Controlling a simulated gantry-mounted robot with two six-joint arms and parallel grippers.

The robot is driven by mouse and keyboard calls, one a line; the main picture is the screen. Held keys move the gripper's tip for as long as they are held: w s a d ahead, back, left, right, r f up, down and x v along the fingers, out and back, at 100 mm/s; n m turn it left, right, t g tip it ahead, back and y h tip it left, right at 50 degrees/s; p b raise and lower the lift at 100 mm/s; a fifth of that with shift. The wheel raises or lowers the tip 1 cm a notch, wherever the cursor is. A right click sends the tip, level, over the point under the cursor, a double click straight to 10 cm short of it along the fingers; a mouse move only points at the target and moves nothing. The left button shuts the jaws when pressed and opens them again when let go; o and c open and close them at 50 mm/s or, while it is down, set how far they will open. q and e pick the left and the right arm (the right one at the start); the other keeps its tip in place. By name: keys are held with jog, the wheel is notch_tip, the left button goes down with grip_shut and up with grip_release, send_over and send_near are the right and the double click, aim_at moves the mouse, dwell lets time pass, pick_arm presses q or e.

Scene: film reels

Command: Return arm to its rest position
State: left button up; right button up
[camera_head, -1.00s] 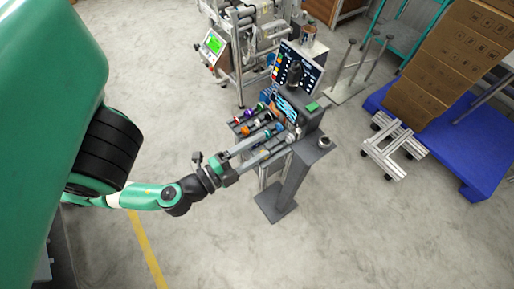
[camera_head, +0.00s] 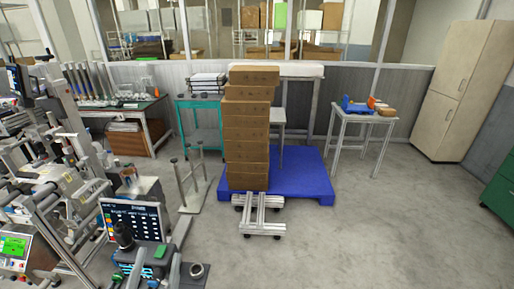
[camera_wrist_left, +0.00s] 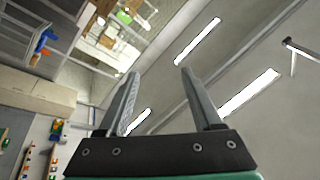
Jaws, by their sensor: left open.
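My left gripper (camera_wrist_left: 159,73) shows in the left wrist view with its two grey fingers spread apart and nothing between them. Beyond the fingers are the ceiling with bright lamps and, at the left, the tilted room, with no work surface near the fingertips. I cannot make out either gripper in the head view. My right gripper is in neither view now.
In the head view a monitor (camera_head: 133,222) and a machine frame stand at the lower left. A stack of cardboard boxes (camera_head: 247,135) stands on a blue platform (camera_head: 308,180), with a low metal frame (camera_head: 262,215) before it.

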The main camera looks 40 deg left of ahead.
pick_arm(q)
jog(key=w+d+r+n+t, duration=0.1)
jog(key=w+r+n+t, duration=0.1)
jog(key=r, duration=0.6)
jog(key=w+d+r+n+t, duration=0.1)
jog(key=w+r+n+t, duration=0.15)
jog(key=r, duration=0.55)
jog(key=w+d+r+n+t, duration=0.1)
jog(key=w+d+r+n, duration=0.15)
jog(key=r, duration=0.55)
jog(key=d+r+m+t+h, duration=0.5)
jog(key=d+r+m+h, duration=0.25)
jog(key=h, duration=0.65)
notch_tip(320, 180, up, 31)
jog(key=h+p, duration=0.1)
jog(key=p, duration=2.9)
jog(key=shift+d+f+g, duration=0.2)
jog(key=shift+d+g, duration=0.15)
jog(key=shift+n, duration=0.25)
